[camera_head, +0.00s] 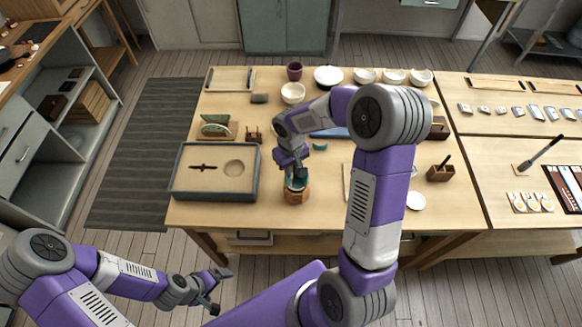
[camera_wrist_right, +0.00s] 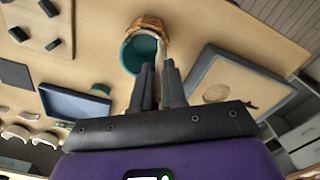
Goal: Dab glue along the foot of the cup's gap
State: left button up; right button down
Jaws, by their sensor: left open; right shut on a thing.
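The teal cup (camera_head: 296,183) sits in a round wooden holder (camera_head: 297,197) near the table's front edge. In the right wrist view the cup (camera_wrist_right: 138,53) opens toward the camera just beyond my fingertips, with the wooden holder (camera_wrist_right: 151,24) behind it. My right gripper (camera_head: 297,174) is over the cup's rim. In its wrist view the gripper (camera_wrist_right: 158,68) is shut on a thin pale thing, mostly hidden between the fingers. I cannot tell whether its tip touches the cup, nor see the gap clearly. My left gripper (camera_head: 219,288) is open and empty, off the table's front.
A grey-rimmed tray (camera_head: 177,186) lies left of the cup. A small teal piece (camera_head: 320,146) lies behind it. Bowls (camera_head: 328,76) line the back, and a wooden block holder (camera_head: 440,172) and white dish (camera_head: 416,200) stand at right. Bare tabletop (camera_head: 240,216) lies in front.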

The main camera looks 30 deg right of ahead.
jog(key=shift+r, duration=0.2)
jog(key=shift+s+d, duration=0.1)
jog(key=shift+s+d+r, duration=0.15)
jog(key=shift+s+d, duration=0.45)
jog(key=shift+s, duration=0.1)
jog(key=shift+f+b, duration=0.35)
dwell(1.0)
jog(key=shift+r, duration=0.2)
dwell(0.4)
jog(key=shift+s+d+r+p, duration=0.1)
jog(key=shift+s+d+p, duration=0.1)
jog(key=shift+d, duration=0.3)
jog(key=shift+s+d+r+p, duration=0.1)
jog(key=shift+d+p, duration=0.05)
jog(key=shift+d, duration=0.35)
jog(key=shift+f+b, duration=0.4)
jog(key=shift+f, duration=0.05)
dwell(0.4)
